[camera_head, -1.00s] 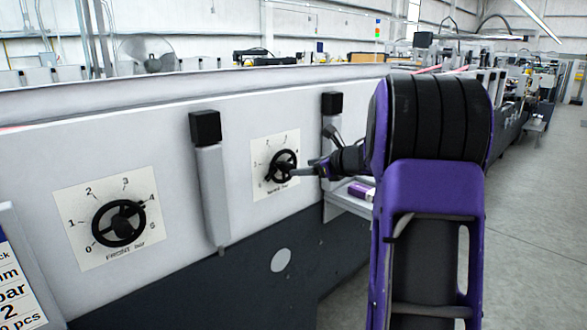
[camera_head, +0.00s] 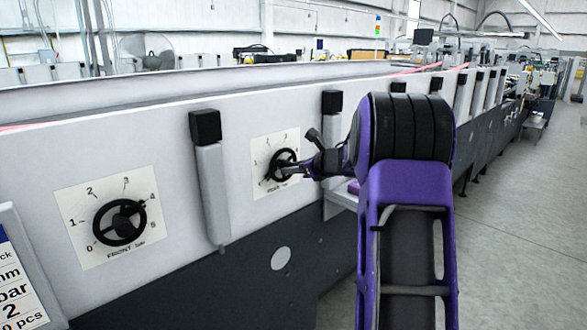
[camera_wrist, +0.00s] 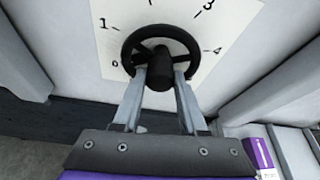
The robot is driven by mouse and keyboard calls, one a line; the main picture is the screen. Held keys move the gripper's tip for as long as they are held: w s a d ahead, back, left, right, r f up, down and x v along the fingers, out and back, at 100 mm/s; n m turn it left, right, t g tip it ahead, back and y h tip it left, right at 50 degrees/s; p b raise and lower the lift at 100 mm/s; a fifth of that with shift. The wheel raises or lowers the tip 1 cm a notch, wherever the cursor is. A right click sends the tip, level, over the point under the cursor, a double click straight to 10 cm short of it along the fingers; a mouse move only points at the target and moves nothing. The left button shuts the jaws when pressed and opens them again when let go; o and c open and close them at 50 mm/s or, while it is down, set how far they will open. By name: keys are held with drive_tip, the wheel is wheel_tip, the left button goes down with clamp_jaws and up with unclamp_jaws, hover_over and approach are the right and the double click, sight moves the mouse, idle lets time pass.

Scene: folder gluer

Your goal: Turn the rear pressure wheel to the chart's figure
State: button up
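The rear pressure wheel (camera_head: 285,165) is a black spoked handwheel on a white numbered dial plate (camera_head: 262,152) on the machine's side. In the wrist view the wheel (camera_wrist: 160,50) is close, with 0, 1, 3 and 4 readable around it. My gripper (camera_wrist: 161,75) is at the wheel, with its two fingers apart on either side of the black hub. The fingertips overlap the wheel's lower part; whether they touch the hub is unclear. A card (camera_head: 20,285) at the left edge, partly cut off, shows "bar" and "2".
The front wheel (camera_head: 120,222) sits on its own dial to the left. A grey post with a black cap (camera_head: 207,170) stands between the dials, another (camera_head: 332,120) just right of the rear dial. A purple-and-white box (camera_wrist: 262,153) lies low on the right.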

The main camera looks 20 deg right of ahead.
clamp_jaws()
drive_tip(key=shift+m, duration=0.3)
drive_tip(key=n+t+y+b, duration=0.1)
drive_tip(key=n+t, duration=0.1)
drive_tip(key=n, duration=0.9)
drive_tip(key=f+n+t+y+b, duration=0.1)
drive_tip(key=n+t+b, duration=0.1)
drive_tip(key=n, duration=0.9)
drive_tip(key=n+t+b, duration=0.2)
drive_tip(key=n+t, duration=0.2)
drive_tip(key=n, duration=0.6)
drive_tip(key=shift+f+n+y, duration=0.25)
drive_tip(key=shift+n+y, duration=0.15)
drive_tip(key=shift+m+t, duration=0.3)
